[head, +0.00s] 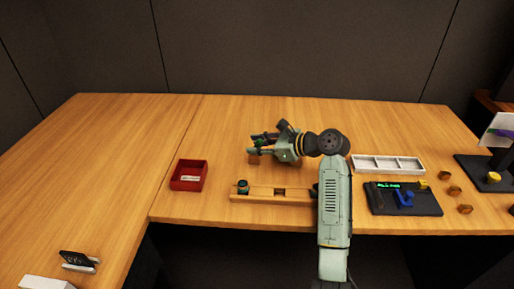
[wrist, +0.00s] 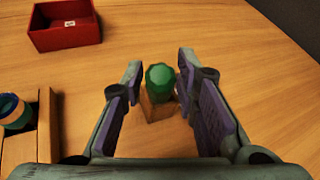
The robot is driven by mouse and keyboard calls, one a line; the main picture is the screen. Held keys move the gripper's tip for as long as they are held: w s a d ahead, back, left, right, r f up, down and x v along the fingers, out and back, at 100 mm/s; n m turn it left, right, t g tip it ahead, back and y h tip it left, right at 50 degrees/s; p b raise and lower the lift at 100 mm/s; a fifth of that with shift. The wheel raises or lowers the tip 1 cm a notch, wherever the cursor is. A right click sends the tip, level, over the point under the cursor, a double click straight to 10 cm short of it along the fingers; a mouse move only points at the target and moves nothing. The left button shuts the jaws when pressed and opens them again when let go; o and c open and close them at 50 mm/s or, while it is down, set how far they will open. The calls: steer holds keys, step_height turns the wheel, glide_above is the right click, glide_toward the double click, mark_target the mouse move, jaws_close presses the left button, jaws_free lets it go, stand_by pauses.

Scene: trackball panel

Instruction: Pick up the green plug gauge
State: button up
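A green faceted knob, which looks like the top of the green plug gauge (wrist: 160,76), stands on a small wooden block (wrist: 157,108) in the wrist view. My gripper (wrist: 160,68) is open, with one finger on each side of it and a visible gap at both sides. In the head view my gripper (head: 262,146) is over the table behind the wooden rack, and the gauge is mostly hidden by the fingers. A second green-topped piece (head: 243,187) with a blue and yellowish band sits in the left end of the rack; it also shows in the wrist view (wrist: 12,110).
The long wooden rack (head: 262,198) lies along the front edge. A red tray (head: 189,176) with a white label is to its left. A white compartment tray (head: 388,164), a dark panel (head: 403,200) and several brown knobs are to the right. The table behind is clear.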

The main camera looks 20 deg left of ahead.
jaws_close()
stand_by(0.3)
